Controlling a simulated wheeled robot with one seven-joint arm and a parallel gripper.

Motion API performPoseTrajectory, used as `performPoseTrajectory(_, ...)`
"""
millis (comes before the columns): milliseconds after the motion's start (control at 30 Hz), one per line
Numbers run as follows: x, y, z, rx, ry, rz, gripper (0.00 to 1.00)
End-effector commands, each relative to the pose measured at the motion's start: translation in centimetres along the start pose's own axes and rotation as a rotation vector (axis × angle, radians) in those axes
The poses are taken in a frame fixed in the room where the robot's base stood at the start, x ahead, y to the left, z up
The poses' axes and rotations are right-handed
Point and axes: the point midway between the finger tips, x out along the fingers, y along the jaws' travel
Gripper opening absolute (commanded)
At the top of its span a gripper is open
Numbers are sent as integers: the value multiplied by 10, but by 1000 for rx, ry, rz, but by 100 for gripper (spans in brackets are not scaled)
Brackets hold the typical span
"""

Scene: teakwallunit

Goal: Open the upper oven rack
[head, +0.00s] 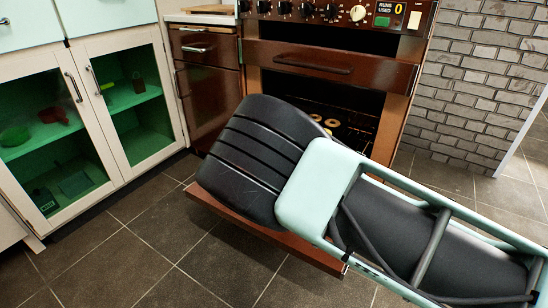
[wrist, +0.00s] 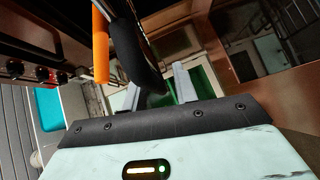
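The brown oven stands at the back of the head view, with a front panel and handle (head: 312,67) below the knobs. A dark gap lies above that panel. The lower door (head: 310,258) is folded down, partly hidden by my arm. In the dark cavity below the panel a rack (head: 352,128) shows, with pale rings (head: 328,122) on it. My gripper is hidden behind my arm in the head view. In the wrist view my gripper (wrist: 158,90) has its two grey fingers apart. A black curved bar (wrist: 140,50) runs close by them; whether it lies between them is unclear.
An orange cylinder (wrist: 100,45) is beside the black bar in the wrist view. A cabinet with glass doors and green shelves (head: 130,85) stands left. A brick wall (head: 475,85) is right of the oven. Tiled floor (head: 130,255) is clear at the front left.

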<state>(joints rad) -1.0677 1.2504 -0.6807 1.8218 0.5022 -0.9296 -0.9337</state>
Motion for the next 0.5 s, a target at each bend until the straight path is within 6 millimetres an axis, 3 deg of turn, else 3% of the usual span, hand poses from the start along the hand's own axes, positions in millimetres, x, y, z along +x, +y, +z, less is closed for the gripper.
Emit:
performPoseTrajectory(333, -1, 4, -1, -1, 2, 7, 35)
performPoseTrajectory(500, -20, 6, -1, -1, 2, 6, 35)
